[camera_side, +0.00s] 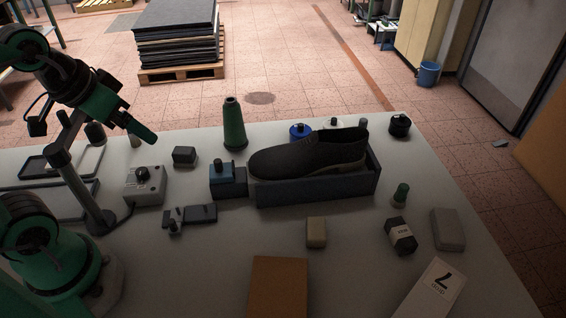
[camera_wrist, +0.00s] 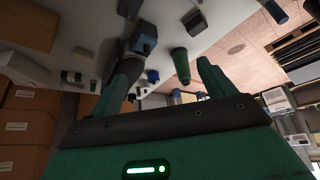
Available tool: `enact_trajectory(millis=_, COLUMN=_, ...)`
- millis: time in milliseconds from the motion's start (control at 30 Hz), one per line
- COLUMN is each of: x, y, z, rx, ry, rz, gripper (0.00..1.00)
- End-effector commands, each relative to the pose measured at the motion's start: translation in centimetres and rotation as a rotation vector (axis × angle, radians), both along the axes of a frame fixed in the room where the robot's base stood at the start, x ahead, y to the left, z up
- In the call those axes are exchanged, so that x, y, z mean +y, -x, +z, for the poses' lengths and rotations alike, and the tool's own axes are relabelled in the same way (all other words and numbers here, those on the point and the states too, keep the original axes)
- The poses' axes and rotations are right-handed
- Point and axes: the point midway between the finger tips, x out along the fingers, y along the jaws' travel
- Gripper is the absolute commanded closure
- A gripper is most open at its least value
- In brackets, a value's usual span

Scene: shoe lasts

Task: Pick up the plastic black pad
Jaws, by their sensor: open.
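A small black block (camera_side: 184,155) lies on the grey table, left of the green cone, in the side view. A flat dark piece (camera_side: 203,213) lies nearer the front, with a small metal-looking part at its left end. I cannot tell for certain which of these is the plastic black pad. My gripper (camera_side: 140,129) is above the table's left part, up and left of the black block and apart from it. In the wrist view my gripper (camera_wrist: 167,62) has its two green fingers spread with nothing held between them.
A black shoe (camera_side: 308,153) sits in a dark blue tray (camera_side: 320,192). A green cone (camera_side: 234,125), a blue block (camera_side: 228,182) and a grey box with a knob (camera_side: 145,185) stand around the black block. An orange-brown box (camera_side: 278,287) is at the front.

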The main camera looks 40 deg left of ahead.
Motion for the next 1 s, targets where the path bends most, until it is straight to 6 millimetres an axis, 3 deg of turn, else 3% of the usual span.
enact_trajectory(millis=367, x=0.6, y=-1.5, z=-0.4, rx=0.044, ry=0.011, rz=0.045, gripper=0.18)
enact_trajectory(millis=667, x=2.2, y=-5.2, z=-1.9, rx=0.141, ry=0.038, rz=0.154, gripper=0.18)
enact_trajectory(millis=1000, x=4.8, y=-9.6, z=-5.2, rx=0.255, ry=0.073, rz=0.289, gripper=0.18)
